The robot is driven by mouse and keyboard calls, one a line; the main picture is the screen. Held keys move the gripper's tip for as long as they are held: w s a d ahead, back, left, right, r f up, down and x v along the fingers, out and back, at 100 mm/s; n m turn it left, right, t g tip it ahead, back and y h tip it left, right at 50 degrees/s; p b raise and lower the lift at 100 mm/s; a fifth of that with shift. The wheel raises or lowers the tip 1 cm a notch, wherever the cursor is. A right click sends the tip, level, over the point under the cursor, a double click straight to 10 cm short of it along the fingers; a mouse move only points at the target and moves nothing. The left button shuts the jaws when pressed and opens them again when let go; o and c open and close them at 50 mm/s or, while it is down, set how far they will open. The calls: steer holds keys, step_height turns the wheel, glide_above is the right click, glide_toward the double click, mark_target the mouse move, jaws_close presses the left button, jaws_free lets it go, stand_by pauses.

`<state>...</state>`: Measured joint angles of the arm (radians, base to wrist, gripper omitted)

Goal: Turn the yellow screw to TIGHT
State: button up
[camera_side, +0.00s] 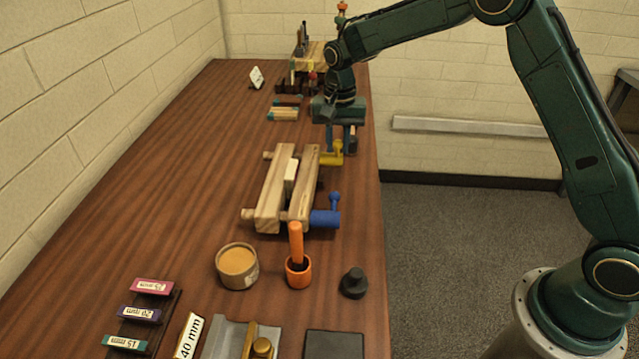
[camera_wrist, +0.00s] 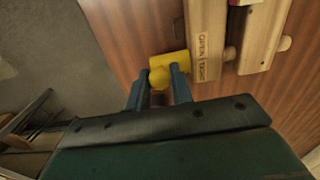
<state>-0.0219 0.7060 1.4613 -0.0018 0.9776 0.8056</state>
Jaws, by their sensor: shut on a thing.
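The wooden clamp (camera_side: 268,200) lies on the table, with two long jaws and a pale block (camera_side: 291,172) between them. The yellow screw (camera_side: 331,158) is at its far right end, and it also shows in the wrist view (camera_wrist: 168,64). My gripper (camera_side: 341,150) is shut on the yellow screw's knob, which sits between the blue fingers (camera_wrist: 159,80) in the wrist view. An OPEN / TIGHT label (camera_wrist: 202,57) is on the jaw beside the screw. The blue screw (camera_side: 326,217) is at the near right end with its handle pointing away from the side camera.
An orange cup (camera_side: 298,272) with an orange-handled tool, a round tub (camera_side: 237,265) and a black knobbed weight (camera_side: 354,283) stand nearer the side camera. Labelled blocks (camera_side: 140,314) lie front left. Wooden pieces (camera_side: 284,112) and a small stand (camera_side: 311,55) are at the back.

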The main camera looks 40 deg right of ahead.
steer(key=shift+w+d+r, duration=0.1)
steer(key=shift+w+d, duration=0.05)
steer(key=shift+d, duration=0.05)
steer(key=shift+w+d, duration=0.2)
steer(key=shift+w, duration=0.05)
steer(key=shift+w+d, duration=0.1)
steer(key=shift+w+d, duration=0.15)
stand_by(0.4)
steer(key=o, duration=0.6)
steer(key=shift+o, duration=0.2)
steer(key=shift+s+a, duration=0.3)
steer(key=shift+a, duration=0.05)
